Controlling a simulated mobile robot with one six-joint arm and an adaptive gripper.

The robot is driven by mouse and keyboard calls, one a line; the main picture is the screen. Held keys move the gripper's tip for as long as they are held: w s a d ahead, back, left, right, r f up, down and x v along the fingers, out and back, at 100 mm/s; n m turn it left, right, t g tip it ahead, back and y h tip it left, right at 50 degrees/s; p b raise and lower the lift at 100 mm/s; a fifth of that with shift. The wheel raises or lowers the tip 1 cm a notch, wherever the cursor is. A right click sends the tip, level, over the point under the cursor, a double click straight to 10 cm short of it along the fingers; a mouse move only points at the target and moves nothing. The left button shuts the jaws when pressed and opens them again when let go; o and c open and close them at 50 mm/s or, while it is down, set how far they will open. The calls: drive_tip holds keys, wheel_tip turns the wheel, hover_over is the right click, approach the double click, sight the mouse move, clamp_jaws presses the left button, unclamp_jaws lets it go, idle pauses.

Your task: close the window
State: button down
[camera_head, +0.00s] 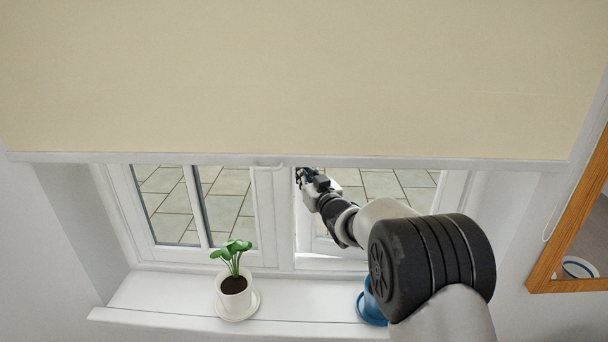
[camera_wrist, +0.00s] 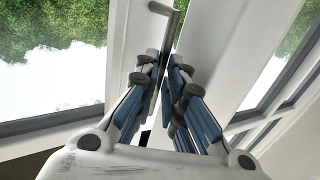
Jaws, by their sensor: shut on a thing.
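The window has white frames and two sides in the head view. Its left pane (camera_head: 226,205) sits in its frame. My arm reaches into the right side, where the sash (camera_head: 304,228) appears swung out of its frame; the blind hides its upper part. My gripper (camera_head: 302,176) is just under the blind's lower edge, by the middle post. In the wrist view, my gripper (camera_wrist: 168,62) is shut on the grey metal window handle (camera_wrist: 172,25), which stands up between the fingertips against a white frame. The handle's lower part is hidden by the fingers.
A cream blind (camera_head: 300,80) covers the upper window. On the white sill (camera_head: 150,295) stand a potted plant (camera_head: 234,285) on a saucer and a blue pot (camera_head: 369,308), partly hidden by my arm. A wood-framed mirror or picture (camera_head: 566,250) hangs at right.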

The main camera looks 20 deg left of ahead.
drive_tip(key=s+d+n+g+y+b, duration=0.1)
drive_tip(key=s+d+n+g+y, duration=0.1)
drive_tip(key=s, duration=0.5)
drive_tip(key=shift+d+f+b, duration=0.25)
drive_tip(key=shift+d+b, duration=0.05)
drive_tip(key=shift+d, duration=0.2)
drive_tip(key=shift+s, duration=0.1)
drive_tip(key=c, duration=2.1)
unclamp_jaws()
drive_tip(key=shift+s, duration=0.1)
drive_tip(key=shift+o, duration=0.7)
drive_tip(key=shift+s+d+r, duration=0.15)
drive_tip(key=shift+s+r, duration=0.1)
drive_tip(key=v, duration=1.1)
drive_tip(key=shift+d, duration=0.4)
drive_tip(key=shift+s, duration=0.1)
